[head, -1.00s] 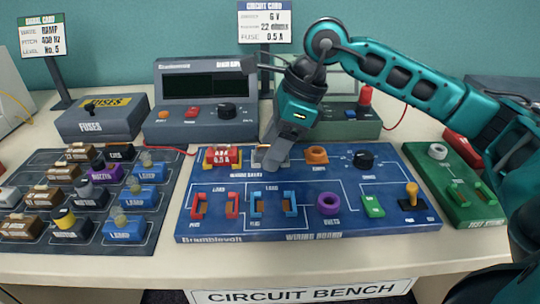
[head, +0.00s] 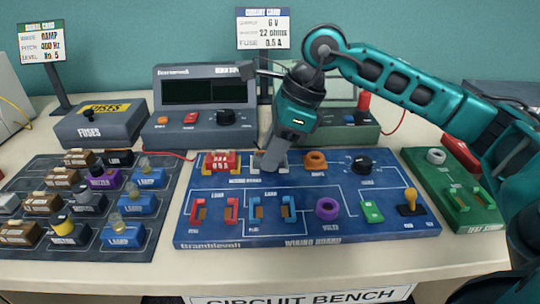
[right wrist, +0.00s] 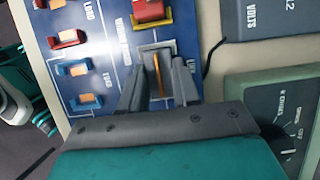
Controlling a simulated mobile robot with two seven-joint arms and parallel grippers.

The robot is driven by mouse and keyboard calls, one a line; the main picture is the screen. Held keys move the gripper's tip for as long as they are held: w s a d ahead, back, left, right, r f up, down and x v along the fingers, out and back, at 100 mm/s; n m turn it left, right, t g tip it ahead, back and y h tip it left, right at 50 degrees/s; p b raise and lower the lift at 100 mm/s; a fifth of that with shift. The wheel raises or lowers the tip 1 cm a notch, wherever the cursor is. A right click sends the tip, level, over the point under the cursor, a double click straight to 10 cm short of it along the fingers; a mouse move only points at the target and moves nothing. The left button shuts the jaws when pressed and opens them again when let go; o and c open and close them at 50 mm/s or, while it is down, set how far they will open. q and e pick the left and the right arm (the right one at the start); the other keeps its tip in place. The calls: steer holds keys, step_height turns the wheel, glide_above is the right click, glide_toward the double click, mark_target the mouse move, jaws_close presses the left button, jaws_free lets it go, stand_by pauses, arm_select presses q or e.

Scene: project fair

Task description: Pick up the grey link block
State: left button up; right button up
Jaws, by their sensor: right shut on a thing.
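The grey link block (right wrist: 157,48) sits at the top row of the blue wiring board, right of the red fuse block. In the right wrist view it shows between my fingers, with a copper-coloured strip in its middle. My right gripper (head: 268,165) points down at it and is shut on it. In the right wrist view, the right gripper's two grey fingers (right wrist: 160,88) stand on either side of the block. In the head view the fingers hide most of the block. I cannot tell whether it is clear of the board.
The blue wiring board (head: 300,238) carries the red fuse block (head: 222,161), an orange ring (head: 316,160), a black knob (head: 362,163) and red and blue brackets. A dark parts mat (head: 140,248) lies left, a green test board (head: 440,178) right.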

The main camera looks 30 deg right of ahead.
steer(key=shift+r, duration=0.1)
arm_select(q)
step_height(320, 180, up, 7)
steer(key=p, duration=0.8)
steer(key=shift+s+a+f, duration=0.15)
steer(key=shift+s+a, duration=0.1)
steer(key=shift+a, duration=0.2)
arm_select(e)
step_height(320, 180, up, 23)
arm_select(q)
steer(key=shift+f, duration=0.15)
